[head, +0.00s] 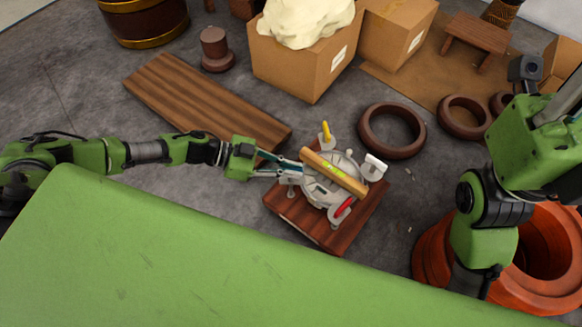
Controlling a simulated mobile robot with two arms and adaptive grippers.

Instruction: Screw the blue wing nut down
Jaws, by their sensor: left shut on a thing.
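A silver round fixture (318,195) sits on a reddish-brown wooden block (313,232) on the floor, with a light wooden bar (334,172) across its top. My left gripper (298,171) reaches in from the left and is shut at the fixture's left side, by the bar's left end. The blue wing nut is between or behind its fingers, and I cannot make it out clearly. A yellow part (325,132) stands at the back of the fixture, a red part (343,209) at the front and a white part (375,166) on the right. My right gripper does not show.
My green body panel fills the lower left. A dark ring (392,131) lies just behind and right of the block. A wooden board (205,108) lies behind my left arm. Cardboard boxes (301,66) stand at the back. Orange-brown rings (550,262) are at right.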

